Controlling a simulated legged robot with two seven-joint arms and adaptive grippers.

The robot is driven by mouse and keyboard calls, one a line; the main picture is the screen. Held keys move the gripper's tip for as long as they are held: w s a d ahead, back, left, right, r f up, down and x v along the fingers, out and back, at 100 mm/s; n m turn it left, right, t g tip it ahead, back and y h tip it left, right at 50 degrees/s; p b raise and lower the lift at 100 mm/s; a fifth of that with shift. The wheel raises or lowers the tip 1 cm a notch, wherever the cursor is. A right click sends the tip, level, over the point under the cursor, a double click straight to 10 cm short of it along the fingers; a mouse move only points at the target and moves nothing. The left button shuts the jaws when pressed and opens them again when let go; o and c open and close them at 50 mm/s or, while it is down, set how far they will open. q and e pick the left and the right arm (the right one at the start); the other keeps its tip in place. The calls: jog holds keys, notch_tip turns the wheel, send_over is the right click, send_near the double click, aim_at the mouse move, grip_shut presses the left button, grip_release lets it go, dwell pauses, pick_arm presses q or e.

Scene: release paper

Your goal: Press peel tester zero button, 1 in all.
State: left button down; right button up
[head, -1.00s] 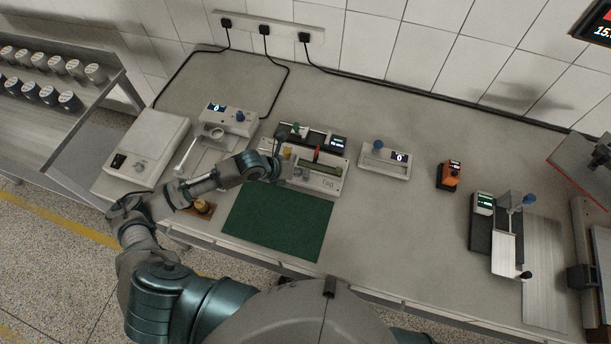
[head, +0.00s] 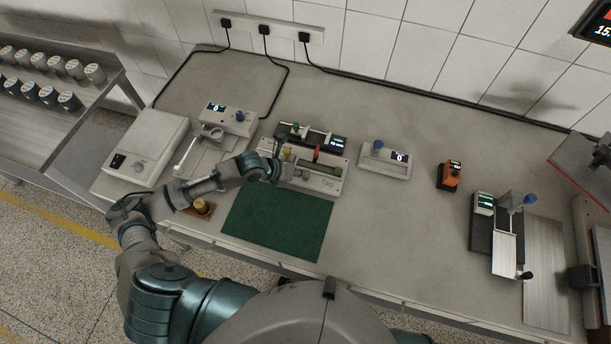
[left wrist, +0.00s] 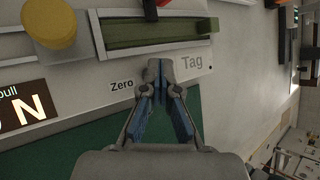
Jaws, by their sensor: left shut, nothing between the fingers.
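The peel tester (head: 325,183) is a pale unit at the back edge of the green mat, with a yellow knob (left wrist: 50,25), a green strip and a display reading N. In the left wrist view the printed word "Zero" (left wrist: 122,84) lies just left of my fingertips, and the "Tag" label (left wrist: 193,64) just right. My left gripper (left wrist: 159,68) is shut and empty, its tips over the panel between these labels. It also shows in the head view (head: 291,174). The zero button itself cannot be made out; the fingertips may hide it. I cannot tell whether they touch the panel.
The green mat (head: 277,222) lies in front of the tester. A white device with a blue knob (head: 385,160) stands to its right, then an orange device (head: 449,176). A pale box (head: 147,146) and another instrument (head: 230,118) stand left. Bench is clear right of the mat.

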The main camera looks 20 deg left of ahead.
pick_arm(q)
jog(key=shift+f, duration=0.2)
jog(key=shift+r, duration=0.1)
jog(key=shift+d+r+p, duration=0.2)
jog(key=shift+r+p, duration=0.5)
jog(key=shift+r, duration=0.2)
jog(key=shift+r, duration=0.1)
notch_tip(320, 180, up, 5)
jog(key=p, duration=0.4)
jog(key=shift+p, duration=0.3)
